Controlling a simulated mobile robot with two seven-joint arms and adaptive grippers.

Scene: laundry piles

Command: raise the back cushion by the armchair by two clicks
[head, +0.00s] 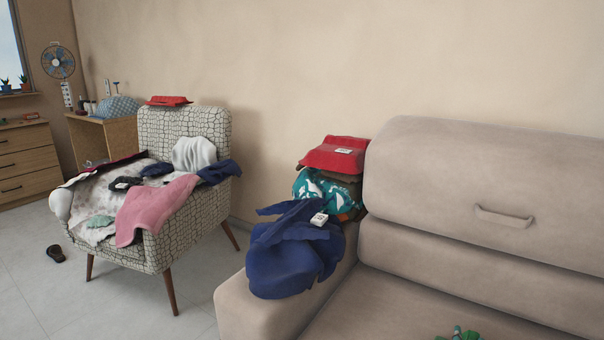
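A beige sofa (415,300) fills the right side of the head view. Its upper back cushion (450,185) stands above a lower back section (470,280) and has a strap-like handle (504,217) on its front. The patterned armchair (190,240) stands to the left, against the wall side, with clothes heaped on its seat. The cushion's left end is the end closer to the armchair. Neither of my grippers is in the view.
Navy clothing (295,250) lies over the sofa's left arm, beside teal and red folded clothes (335,155). A pink garment (155,207) hangs over the armchair's front. A dark shoe (56,253) lies on the tiled floor. A green item (460,334) is on the seat.

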